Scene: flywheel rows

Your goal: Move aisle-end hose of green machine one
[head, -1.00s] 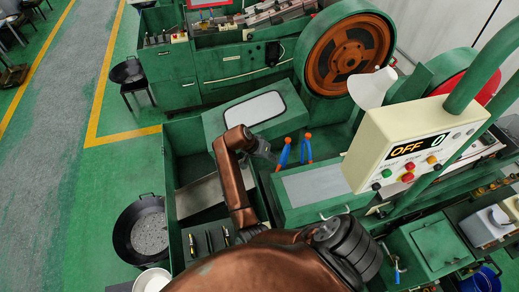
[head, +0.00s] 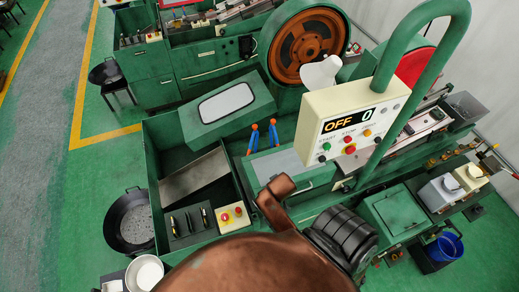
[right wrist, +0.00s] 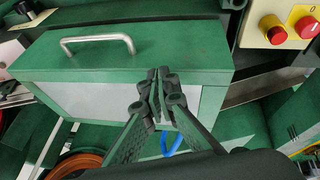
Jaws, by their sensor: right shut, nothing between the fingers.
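Two blue hoses with orange tips stand side by side on the green machine in the head view, the left one (head: 253,142) nearer the aisle and the right one (head: 274,138) beside it. Neither is held. My right gripper (right wrist: 158,76) shows in the right wrist view with its dark fingers together and nothing between them, in front of a green box with a metal handle (right wrist: 97,41). A piece of blue hose (right wrist: 171,143) shows behind the fingers; I cannot tell which hose it is. The head view shows my copper arm, but not the right gripper's fingers. My left gripper is not in view.
An overhanging control panel (head: 348,125) reading OFF 0 hangs right of the hoses on a green pipe. An open green tray (head: 158,170) lies to the left. An orange flywheel (head: 305,50) stands behind. The aisle floor (head: 50,110) is clear at left.

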